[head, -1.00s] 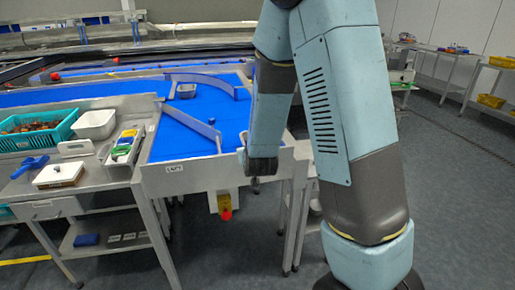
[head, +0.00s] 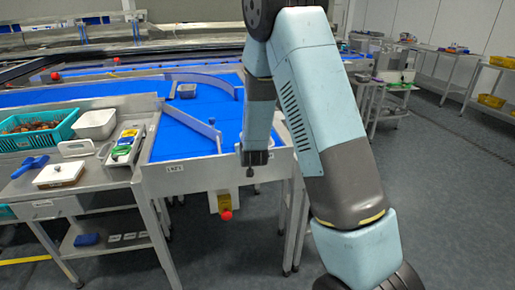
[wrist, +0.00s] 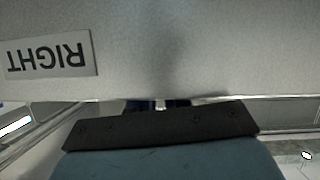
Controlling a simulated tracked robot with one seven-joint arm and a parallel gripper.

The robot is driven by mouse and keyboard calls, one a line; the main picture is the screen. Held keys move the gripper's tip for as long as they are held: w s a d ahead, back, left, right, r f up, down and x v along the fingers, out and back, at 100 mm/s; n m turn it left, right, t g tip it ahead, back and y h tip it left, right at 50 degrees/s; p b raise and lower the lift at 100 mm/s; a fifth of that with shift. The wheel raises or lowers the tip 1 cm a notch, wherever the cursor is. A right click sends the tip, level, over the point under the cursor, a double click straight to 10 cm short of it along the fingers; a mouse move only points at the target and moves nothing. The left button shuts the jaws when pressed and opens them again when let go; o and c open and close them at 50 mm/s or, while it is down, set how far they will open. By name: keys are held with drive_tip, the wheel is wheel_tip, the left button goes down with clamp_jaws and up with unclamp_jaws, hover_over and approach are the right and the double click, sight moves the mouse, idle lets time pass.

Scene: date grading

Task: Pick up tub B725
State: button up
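A small grey tub (head: 187,90) sits on the blue belt (head: 205,108), near the curved guide, in the head view. No B725 marking can be read on it, so I cannot tell whether it is the named tub. My gripper (head: 253,170) points down by the front right end of the belt table, well nearer than the tub and apart from it. In the wrist view, a pale panel with an upside-down RIGHT label (wrist: 48,54) fills the upper part. My fingers are too small and dark there to judge their opening.
A metal bench at the left holds a teal crate (head: 70,130) of dates, a white tub (head: 95,124), a tray (head: 124,147) and a blue scoop (head: 29,166). A red button (head: 226,215) hangs below the belt table's front. The floor at right is open.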

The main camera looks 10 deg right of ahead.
drive_tip(key=shift+w, duration=0.15)
clamp_jaws()
idle(0.6)
